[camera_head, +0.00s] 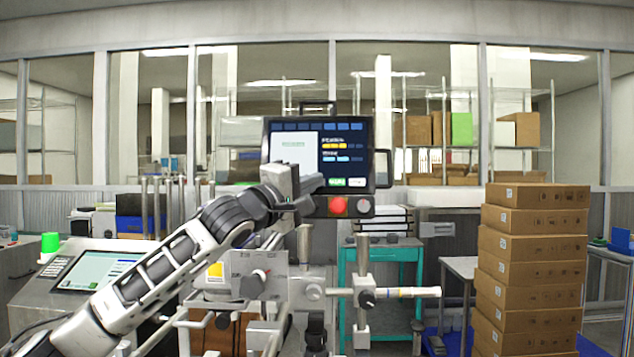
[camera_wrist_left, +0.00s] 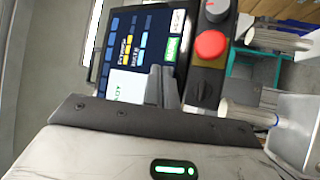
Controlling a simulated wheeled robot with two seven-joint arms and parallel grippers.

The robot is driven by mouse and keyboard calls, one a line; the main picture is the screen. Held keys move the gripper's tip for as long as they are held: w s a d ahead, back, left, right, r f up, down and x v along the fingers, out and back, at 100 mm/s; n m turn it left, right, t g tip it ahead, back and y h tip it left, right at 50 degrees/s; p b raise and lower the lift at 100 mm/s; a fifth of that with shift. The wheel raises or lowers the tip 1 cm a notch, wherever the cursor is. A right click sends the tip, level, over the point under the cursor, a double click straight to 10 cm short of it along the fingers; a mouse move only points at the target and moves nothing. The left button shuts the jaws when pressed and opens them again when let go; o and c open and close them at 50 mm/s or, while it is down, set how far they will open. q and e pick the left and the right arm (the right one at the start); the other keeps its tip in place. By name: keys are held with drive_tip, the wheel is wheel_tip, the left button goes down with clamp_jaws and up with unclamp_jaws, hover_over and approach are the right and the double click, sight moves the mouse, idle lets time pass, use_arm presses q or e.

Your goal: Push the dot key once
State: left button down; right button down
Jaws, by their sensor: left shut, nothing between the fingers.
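A control panel (camera_head: 380,150) with a lit touchscreen (camera_head: 342,139) stands ahead of me, with a pale area and several yellow, blue and green fields. The touchscreen also shows, turned sideways, in the left wrist view (camera_wrist_left: 135,48). I cannot make out a dot key in either view. My left gripper (camera_head: 318,183) is shut and empty in front of the panel's lower part. In the left wrist view its fingers (camera_wrist_left: 163,88) cover part of the screen's lower edge area; I cannot tell whether they touch. My right gripper is not in view.
A red button (camera_head: 338,206) and a grey knob (camera_head: 364,206) sit below the screen, close to the fingers. Metal machine parts (camera_head: 315,292) stand beneath. A second screen (camera_head: 95,270) is at left; stacked cardboard boxes (camera_head: 530,250) are at right.

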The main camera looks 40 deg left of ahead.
use_arm(q)
drive_tip(key=shift+w+a, duration=0.1)
idle(0.6)
drive_tip(key=shift+s+d+r+b, duration=0.15)
drive_tip(key=shift+s+d+b, duration=0.35)
drive_tip(key=shift+s, duration=0.1)
drive_tip(key=s+d+b, duration=0.1)
drive_tip(key=s, duration=0.1)
drive_tip(key=s+d+r+b, duration=0.1)
drive_tip(key=d, duration=0.1)
drive_tip(key=shift+s+d, duration=0.1)
drive_tip(key=shift+s, duration=0.3)
